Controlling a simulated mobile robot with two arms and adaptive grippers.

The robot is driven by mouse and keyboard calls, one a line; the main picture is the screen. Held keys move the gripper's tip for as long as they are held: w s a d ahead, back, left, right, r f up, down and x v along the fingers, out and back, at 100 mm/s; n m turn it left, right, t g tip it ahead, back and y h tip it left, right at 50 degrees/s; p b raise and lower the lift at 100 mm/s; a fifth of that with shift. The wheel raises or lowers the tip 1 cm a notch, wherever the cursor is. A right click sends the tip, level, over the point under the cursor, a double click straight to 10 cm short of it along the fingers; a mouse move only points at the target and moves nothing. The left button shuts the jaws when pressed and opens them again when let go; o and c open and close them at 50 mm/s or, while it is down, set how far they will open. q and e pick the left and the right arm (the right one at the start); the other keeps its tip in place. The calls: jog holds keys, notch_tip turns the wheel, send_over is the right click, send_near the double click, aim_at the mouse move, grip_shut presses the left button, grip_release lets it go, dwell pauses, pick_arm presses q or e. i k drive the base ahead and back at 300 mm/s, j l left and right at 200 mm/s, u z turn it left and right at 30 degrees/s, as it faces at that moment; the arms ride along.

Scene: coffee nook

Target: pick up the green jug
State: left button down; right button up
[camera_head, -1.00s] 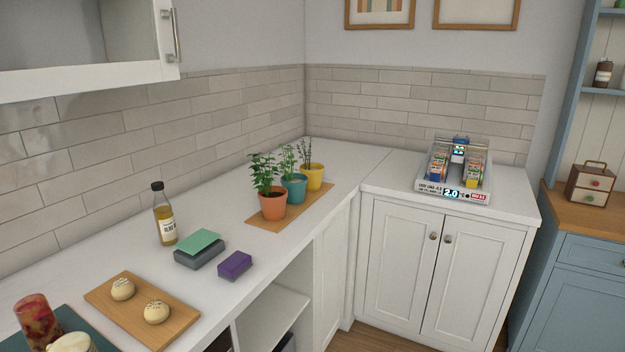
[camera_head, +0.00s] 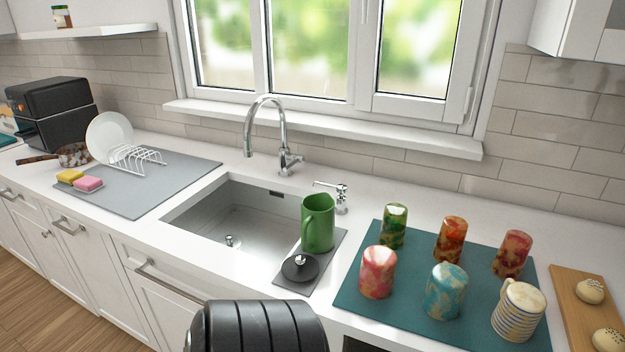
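The green jug (camera_head: 319,226) stands upright on a small grey mat (camera_head: 326,263) at the right edge of the sink. Its handle is on its left side, toward the front. A black round lid with a small knob (camera_head: 299,267) lies on the same mat in front of the jug. A black ribbed part of my own arm shows at the bottom edge, below the sink. Neither gripper is in view.
The sink (camera_head: 236,222) with its tall faucet (camera_head: 266,125) is left of the jug. A soap dispenser (camera_head: 341,197) stands behind it. Several colourful cups and a striped mug (camera_head: 518,309) crowd the teal mat (camera_head: 403,324) to the right.

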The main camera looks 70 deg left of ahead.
aim_at(318, 209)
jog(key=u, duration=2.3)
jog(key=z, duration=0.35)
jog(key=i+j+z, duration=0.1)
jog(key=j+z, duration=0.3)
jog(key=j, duration=0.25)
jog(key=j+z, duration=0.35)
jog(key=j, duration=0.25)
